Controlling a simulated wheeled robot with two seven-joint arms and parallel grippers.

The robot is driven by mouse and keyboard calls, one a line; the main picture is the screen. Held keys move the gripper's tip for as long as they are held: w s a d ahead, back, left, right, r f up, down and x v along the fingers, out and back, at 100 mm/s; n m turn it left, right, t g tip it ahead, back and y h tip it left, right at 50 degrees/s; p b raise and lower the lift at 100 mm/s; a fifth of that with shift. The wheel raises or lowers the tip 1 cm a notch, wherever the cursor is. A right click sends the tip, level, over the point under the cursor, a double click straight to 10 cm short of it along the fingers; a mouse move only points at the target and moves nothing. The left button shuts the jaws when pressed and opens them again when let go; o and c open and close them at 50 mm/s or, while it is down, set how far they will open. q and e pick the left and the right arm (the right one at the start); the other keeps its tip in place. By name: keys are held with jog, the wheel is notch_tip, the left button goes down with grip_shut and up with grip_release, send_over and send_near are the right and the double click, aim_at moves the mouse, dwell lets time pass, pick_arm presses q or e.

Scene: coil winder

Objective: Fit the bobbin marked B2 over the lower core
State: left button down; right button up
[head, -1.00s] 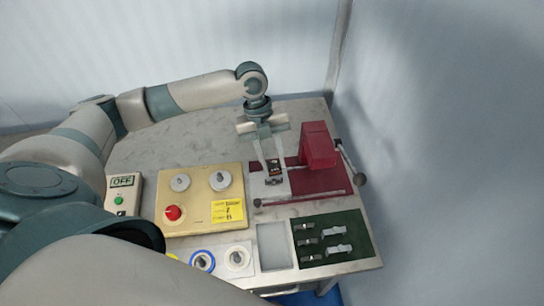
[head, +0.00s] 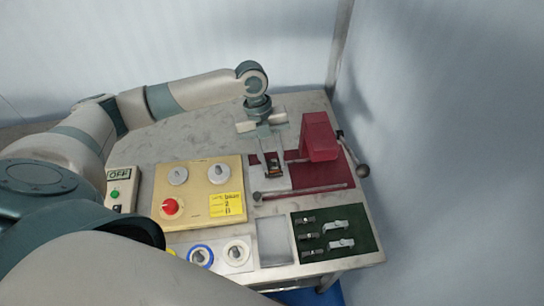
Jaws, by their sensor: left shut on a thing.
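My left gripper (head: 272,160) points down over the pale plate at the left of the red press-like fixture (head: 320,138). Its fingers are shut on a small dark and copper-brown piece (head: 272,168), apparently the bobbin; the mark B2 cannot be read. Directly below the piece, a small grey part, apparently the lower core, is mostly hidden by the piece and fingers. Piece and grey part look very close or touching; I cannot tell whether one is around the other. My right gripper is not in view.
A lever with a dark ball knob (head: 362,170) stands at the fixture's right, and a bar (head: 300,192) runs along its front. In front lie a green tray (head: 357,224) with several grey parts and an empty grey tray (head: 274,243). A cream control box (head: 200,202) stands left.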

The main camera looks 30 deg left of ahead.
pick_arm(q)
jog(key=shift+f+b, duration=0.6)
jog(key=shift+f, duration=0.4)
jog(key=shift+a, duration=0.1)
jog(key=shift+f, duration=0.45)
dwell(0.8)
jog(key=c, duration=1.3)
grip_release()
jog(key=shift+s, duration=0.1)
jog(key=shift+o, duration=0.2)
jog(key=shift+a+r, duration=0.15)
jog(key=shift+r, duration=0.3)
jog(key=b+v, duration=0.4)
jog(key=v, duration=1.2)
jog(key=shift+r, duration=0.3)
